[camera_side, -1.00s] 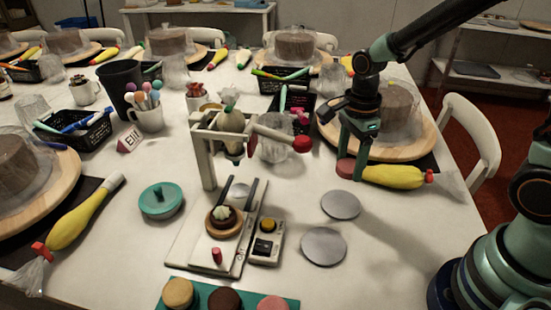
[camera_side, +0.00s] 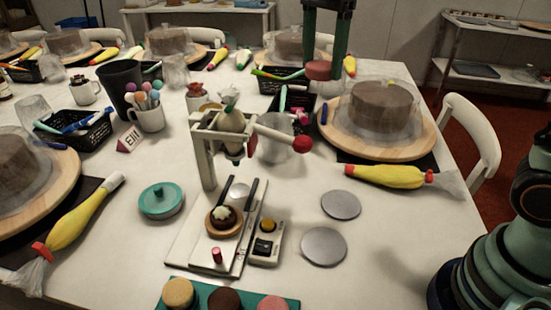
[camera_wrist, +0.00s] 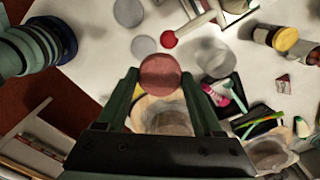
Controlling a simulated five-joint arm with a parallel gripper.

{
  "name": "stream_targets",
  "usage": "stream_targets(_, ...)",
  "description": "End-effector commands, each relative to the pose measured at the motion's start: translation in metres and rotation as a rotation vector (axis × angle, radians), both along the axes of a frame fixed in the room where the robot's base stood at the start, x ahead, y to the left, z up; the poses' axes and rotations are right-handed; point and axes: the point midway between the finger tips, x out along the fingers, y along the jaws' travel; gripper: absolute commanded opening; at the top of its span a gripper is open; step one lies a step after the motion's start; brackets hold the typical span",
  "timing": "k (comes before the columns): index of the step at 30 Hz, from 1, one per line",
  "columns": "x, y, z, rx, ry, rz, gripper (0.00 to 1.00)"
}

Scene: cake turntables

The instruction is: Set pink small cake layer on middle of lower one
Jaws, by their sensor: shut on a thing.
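My gripper (camera_side: 322,62) is shut on a reddish-pink small cake layer (camera_side: 317,71), high above the back right of the table. In the wrist view, the pink layer (camera_wrist: 160,74) sits between the two fingertips (camera_wrist: 160,82) as a flat round disc. The lower layer looks like a dark brown cake (camera_side: 222,215) with a white cream blob on top. It rests on a small tan round turntable (camera_side: 238,231) on the white board, well apart from my gripper. The cream hides part of the brown layer's top.
A white press-like stand (camera_side: 205,160) with a piping bag and red-knobbed lever rises behind the turntable. Grey discs (camera_side: 323,246) lie to its right. A large covered cake (camera_side: 380,108) stands at right. A teal tray (camera_side: 240,298) with several small layers is in front.

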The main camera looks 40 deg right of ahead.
Motion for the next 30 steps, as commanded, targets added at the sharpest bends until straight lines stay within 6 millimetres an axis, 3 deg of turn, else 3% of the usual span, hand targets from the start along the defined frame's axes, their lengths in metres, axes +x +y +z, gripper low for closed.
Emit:
stream_targets(6, 0.031, 0.071, 0.0, 0.0, 0.004, 0.306, 0.41)
stream_targets(12, 0.043, 0.129, -0.004, 0.0, 0.002, 0.541, 0.41)
stream_targets(22, 0.044, 0.183, -0.013, 0.0, 0.001, 0.758, 0.41)
stream_targets(28, 0.041, 0.206, -0.018, 0.0, 0.0, 0.848, 0.41)
stream_targets(30, 0.042, 0.203, -0.024, 0.0, 0.003, 0.84, 0.41)
